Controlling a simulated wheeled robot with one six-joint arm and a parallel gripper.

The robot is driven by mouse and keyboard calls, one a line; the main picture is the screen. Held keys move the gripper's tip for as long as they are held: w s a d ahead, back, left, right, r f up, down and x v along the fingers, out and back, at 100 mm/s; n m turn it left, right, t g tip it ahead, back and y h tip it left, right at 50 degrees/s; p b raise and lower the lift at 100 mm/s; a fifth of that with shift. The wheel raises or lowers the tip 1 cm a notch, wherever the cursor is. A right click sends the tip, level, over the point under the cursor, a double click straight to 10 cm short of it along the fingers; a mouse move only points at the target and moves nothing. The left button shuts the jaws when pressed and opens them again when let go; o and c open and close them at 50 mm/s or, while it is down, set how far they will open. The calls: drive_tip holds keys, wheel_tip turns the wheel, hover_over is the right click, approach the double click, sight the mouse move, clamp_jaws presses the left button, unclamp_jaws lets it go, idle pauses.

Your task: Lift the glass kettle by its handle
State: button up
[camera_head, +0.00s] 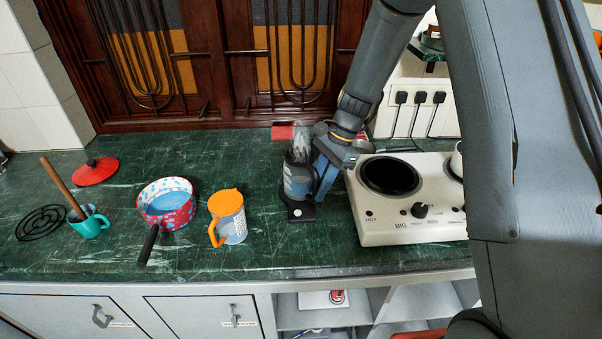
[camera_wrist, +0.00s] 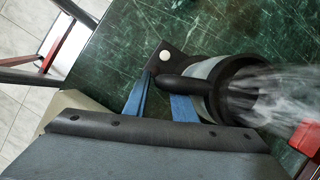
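The glass kettle (camera_head: 298,182) stands upright on its dark base (camera_head: 300,212) on the green counter, with steam rising from its top. In the wrist view the kettle (camera_wrist: 205,72) shows its dark rim and its black handle (camera_wrist: 178,83), which points toward my gripper. My gripper (camera_head: 318,190) is at the kettle's right side, at handle height. In the wrist view my gripper (camera_wrist: 160,98) has its two blue fingers apart, with the handle's end at the gap between their tips. I cannot tell whether a finger touches the handle.
A white hot-plate appliance (camera_head: 415,225) stands close to the right of my gripper. An orange-lidded jug (camera_head: 230,222), a red pot (camera_head: 168,208) and a teal mug (camera_head: 92,226) stand to the left. A red object (camera_head: 283,132) is behind the kettle. Counter between jug and kettle is clear.

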clamp_jaws()
idle(1.3)
